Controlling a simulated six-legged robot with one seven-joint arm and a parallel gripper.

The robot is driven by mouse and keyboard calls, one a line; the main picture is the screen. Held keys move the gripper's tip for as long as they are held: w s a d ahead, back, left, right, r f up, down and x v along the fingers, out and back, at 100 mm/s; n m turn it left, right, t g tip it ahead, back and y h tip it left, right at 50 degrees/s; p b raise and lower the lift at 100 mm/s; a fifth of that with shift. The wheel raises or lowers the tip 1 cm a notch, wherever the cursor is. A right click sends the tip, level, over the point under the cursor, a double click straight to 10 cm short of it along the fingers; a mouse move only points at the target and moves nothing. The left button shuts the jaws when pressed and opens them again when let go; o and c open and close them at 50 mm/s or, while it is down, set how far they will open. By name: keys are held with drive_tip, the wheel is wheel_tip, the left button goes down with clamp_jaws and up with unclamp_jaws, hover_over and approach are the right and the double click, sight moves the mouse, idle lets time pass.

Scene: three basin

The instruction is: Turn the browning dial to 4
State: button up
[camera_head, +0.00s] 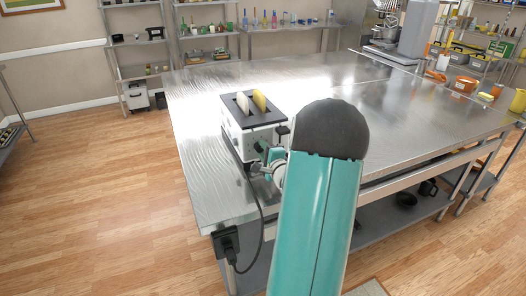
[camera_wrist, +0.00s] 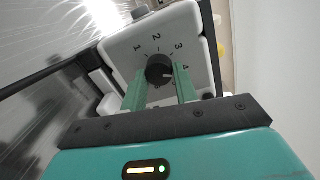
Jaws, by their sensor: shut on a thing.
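The toaster (camera_head: 236,135) stands on the metal table, with two bread slices (camera_head: 259,101) upright in its slots. In the head view my gripper (camera_head: 263,150) is at the toaster's front and partly hidden.
A black cord (camera_head: 259,210) hangs from the toaster past the edge of the metal table (camera_head: 200,170) by a dark outlet box (camera_head: 226,243). The tabletop around the toaster is mostly clear. Orange containers (camera_head: 465,84) stand at the far right.

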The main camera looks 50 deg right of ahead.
drive_tip(key=o, duration=1)
drive_tip(key=shift+s, duration=0.15)
drive_tip(key=v, duration=1.3)
drive_tip(key=shift+s+a, duration=0.25)
